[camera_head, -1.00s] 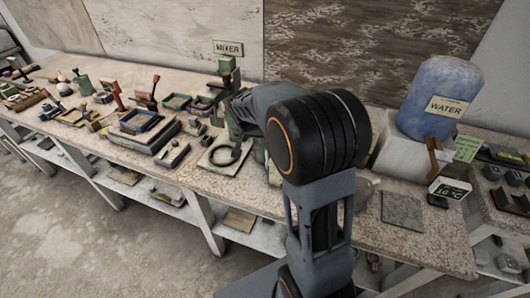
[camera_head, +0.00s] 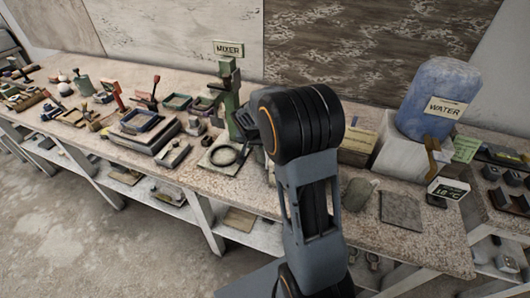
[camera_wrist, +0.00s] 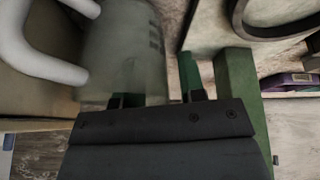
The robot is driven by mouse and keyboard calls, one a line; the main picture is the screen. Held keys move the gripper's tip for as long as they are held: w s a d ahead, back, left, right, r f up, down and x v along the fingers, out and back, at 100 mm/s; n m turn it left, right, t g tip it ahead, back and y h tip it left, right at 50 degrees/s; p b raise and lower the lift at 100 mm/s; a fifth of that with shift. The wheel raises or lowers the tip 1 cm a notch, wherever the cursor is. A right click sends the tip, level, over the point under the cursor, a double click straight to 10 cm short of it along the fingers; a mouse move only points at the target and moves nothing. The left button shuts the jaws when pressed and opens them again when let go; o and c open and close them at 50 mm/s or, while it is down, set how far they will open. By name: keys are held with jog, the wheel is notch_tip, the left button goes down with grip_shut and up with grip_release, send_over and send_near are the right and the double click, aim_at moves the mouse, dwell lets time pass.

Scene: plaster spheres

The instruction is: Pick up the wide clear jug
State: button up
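The clear jug (camera_wrist: 122,50) is in the upper left of the wrist view, close in front of my gripper. It is see-through and greyish, with dark marks on its wall and a thick white handle (camera_wrist: 35,55) on the left. My gripper (camera_wrist: 160,97) has its two fingers apart. The left finger overlaps the jug's near end, and the right finger stands clear of the jug's right edge. I cannot tell whether either finger touches it.
The green mixer stand (camera_head: 230,98) is close by, and its green post (camera_wrist: 238,95) is right of my fingers. A pale plate with a dark ring (camera_head: 224,154) lies before it. A blue water container (camera_head: 438,97) stands at right. A grey mat (camera_head: 401,210) lies near the front edge.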

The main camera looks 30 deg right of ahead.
grip_shut()
jog(key=shift+r, duration=0.1)
dwell(0.3)
